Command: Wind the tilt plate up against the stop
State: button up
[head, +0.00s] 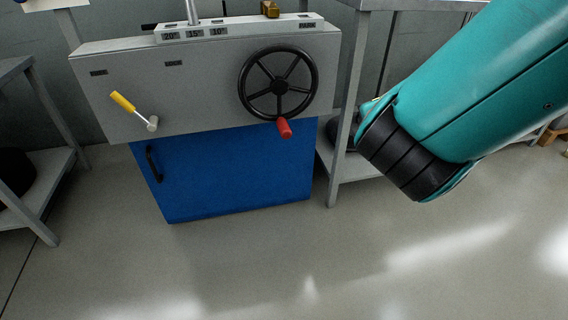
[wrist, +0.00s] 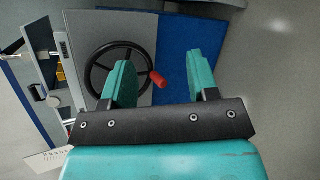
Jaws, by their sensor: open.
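A black spoked handwheel (head: 278,85) is on the grey front panel of the machine (head: 205,90). Its red crank handle (head: 284,128) is at the bottom of the rim in the head view. In the wrist view the handwheel (wrist: 121,45) and red handle (wrist: 157,79) appear beyond my gripper (wrist: 162,75). The gripper is open and empty, and the red handle shows between its fingers, apparently some way off. A yellow-handled lever (head: 122,101) sits at the panel's left. I cannot pick out the tilt plate or the stop for certain.
A label rail (head: 240,28) with numbers and PARK runs along the machine top, with a brass block (head: 269,9) on it. A blue door (head: 228,170) is below. Grey shelving stands on both sides. The floor (head: 280,265) in front is clear.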

jog(key=a+f+n+t+y+b, duration=0.2)
jog(key=a+f+n+t+b, duration=0.1)
jog(key=a+f+n+b, duration=0.4)
jog(key=n+t+y+b, duration=0.2)
jog(key=n+y+b, duration=0.3)
jog(key=n, duration=0.2)
send_near(283, 128)
jog(key=p+x, duration=0.1)
jog(key=p, duration=0.2)
jog(key=p+x, duration=0.1)
jog(key=p, duration=0.2)
jog(key=p+x, duration=0.1)
jog(key=p, duration=0.2)
jog(key=shift+w+d, duration=0.25)
jog(key=shift+w, duration=0.2)
jog(key=x, duration=0.2)
jog(key=f+x, duration=0.1)
jog(key=x, duration=0.4)
jog(key=shift+f, duration=0.15)
jog(key=shift+w+a+b, duration=0.2)
jog(key=shift+w+b, duration=0.1)
jog(key=shift+w, duration=0.3)
grip_shut()
jog(key=shift+a, duration=0.1)
